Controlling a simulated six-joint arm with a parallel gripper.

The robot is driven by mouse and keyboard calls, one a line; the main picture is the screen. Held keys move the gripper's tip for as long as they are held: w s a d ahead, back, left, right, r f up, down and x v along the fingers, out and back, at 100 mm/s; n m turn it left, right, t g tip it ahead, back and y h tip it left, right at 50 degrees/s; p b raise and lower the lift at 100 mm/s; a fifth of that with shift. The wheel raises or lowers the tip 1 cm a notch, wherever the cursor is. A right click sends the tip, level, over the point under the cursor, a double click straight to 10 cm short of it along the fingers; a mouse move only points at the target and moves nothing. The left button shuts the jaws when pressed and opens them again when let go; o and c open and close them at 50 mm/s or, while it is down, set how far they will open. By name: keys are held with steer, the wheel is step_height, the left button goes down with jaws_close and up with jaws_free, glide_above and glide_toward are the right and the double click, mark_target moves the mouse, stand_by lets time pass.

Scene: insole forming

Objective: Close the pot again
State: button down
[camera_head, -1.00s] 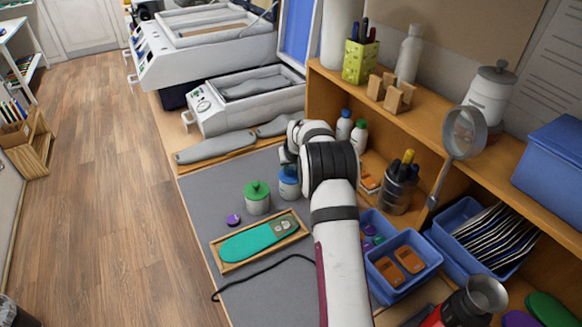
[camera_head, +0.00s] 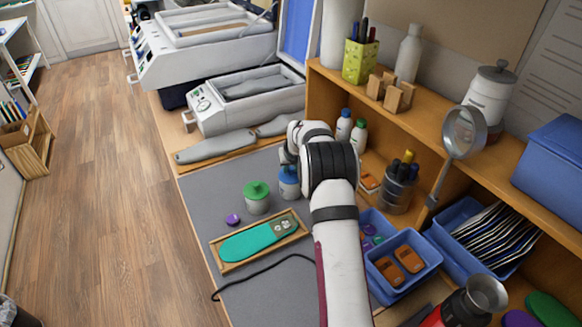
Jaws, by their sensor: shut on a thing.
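A white pot with a blue lid (camera_head: 289,174) stands on the grey mat, partly hidden by my arm. My gripper (camera_head: 288,161) is right above this pot, pointing down, shut on the blue lid; its fingertips are largely hidden. The lid is at the pot's mouth, but I cannot tell whether it is seated. A second white pot with a green lid (camera_head: 257,197) stands upright and closed just to the left.
A wooden tray (camera_head: 222,268) with a teal insole lies in front of the pots, and a small purple disc (camera_head: 233,219) lies to the left. A black cable crosses the mat (camera_head: 250,294). Shelves with bottles (camera_head: 358,136) and blue bins (camera_head: 391,284) stand to the right.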

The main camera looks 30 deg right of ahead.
stand_by(0.4)
steer(key=shift+c, duration=0.8)
jaws_free()
steer(key=shift+r, duration=2.5)
jaws_close()
steer(key=shift+f, duration=1.55)
